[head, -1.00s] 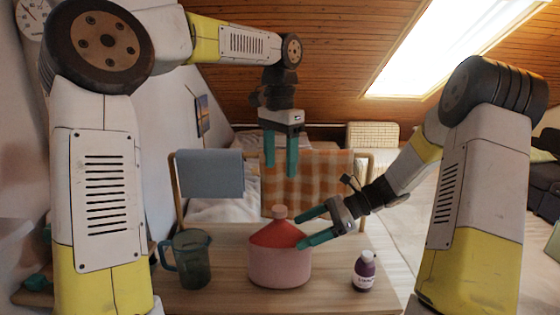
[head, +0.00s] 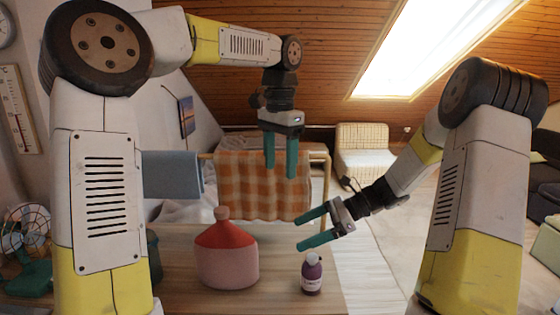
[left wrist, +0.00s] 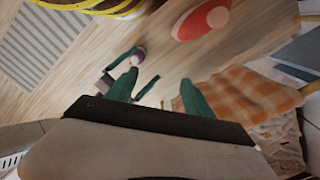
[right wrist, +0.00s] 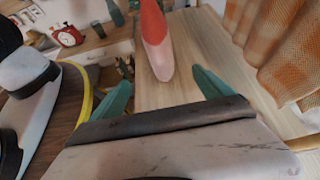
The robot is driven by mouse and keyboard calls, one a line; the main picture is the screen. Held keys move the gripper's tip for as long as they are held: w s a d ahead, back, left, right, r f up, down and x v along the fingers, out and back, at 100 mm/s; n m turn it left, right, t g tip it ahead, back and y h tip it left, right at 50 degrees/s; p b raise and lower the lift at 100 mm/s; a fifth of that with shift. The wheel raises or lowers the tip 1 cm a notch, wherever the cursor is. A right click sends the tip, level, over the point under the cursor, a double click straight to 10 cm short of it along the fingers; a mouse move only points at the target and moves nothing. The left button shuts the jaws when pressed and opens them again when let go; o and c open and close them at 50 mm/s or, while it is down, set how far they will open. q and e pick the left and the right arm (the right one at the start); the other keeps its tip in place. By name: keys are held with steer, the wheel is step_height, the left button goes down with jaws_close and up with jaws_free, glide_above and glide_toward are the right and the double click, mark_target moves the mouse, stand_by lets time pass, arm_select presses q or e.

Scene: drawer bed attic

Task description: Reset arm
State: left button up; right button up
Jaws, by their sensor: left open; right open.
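My left gripper (head: 280,157) hangs high above the back of the table, pointing down, open and empty. It also shows in the left wrist view (left wrist: 155,92). My right gripper (head: 312,228) is open and empty, pointing left in the air above the table's right side. It also shows in the right wrist view (right wrist: 160,88). A pink bottle with a red top (head: 227,262) stands upright on the table (head: 180,290), left of the right gripper and apart from it. A small purple bottle (head: 312,275) with a pale cap stands below the right gripper.
A rack behind the table holds an orange checked cloth (head: 262,185) and a blue-grey cloth (head: 172,175). A dark jug (head: 153,258) is mostly hidden behind my left arm. A fan (head: 28,240) stands at the far left. Open floor (head: 375,275) lies right of the table.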

arm_select(q)
steer(key=s+a+f+n+t+h, duration=0.1)
steer(key=s+a+f+n+t, duration=0.1)
steer(key=s+a, duration=0.5)
steer(key=s+a+f+n+t+h, duration=0.1)
steer(key=s+a+f+n+t, duration=0.2)
steer(key=s+a+n, duration=0.4)
steer(key=s+t, duration=0.1)
steer(key=s, duration=0.4)
steer(key=shift+s+a, duration=0.2)
steer(key=shift+s, duration=0.15)
arm_select(e)
steer(key=s+d+r+n+t+h, duration=0.3)
steer(key=s+r+n+h, duration=0.2)
steer(key=s+r+n, duration=0.2)
steer(key=s+d+r+n+t+h, duration=0.3)
steer(key=s+r+n, duration=0.4)
steer(key=s+n, duration=0.4)
steer(key=shift+s+d+r+n+h, duration=0.35)
steer(key=shift+s+d+h, duration=0.25)
steer(key=shift+s+h, duration=0.35)
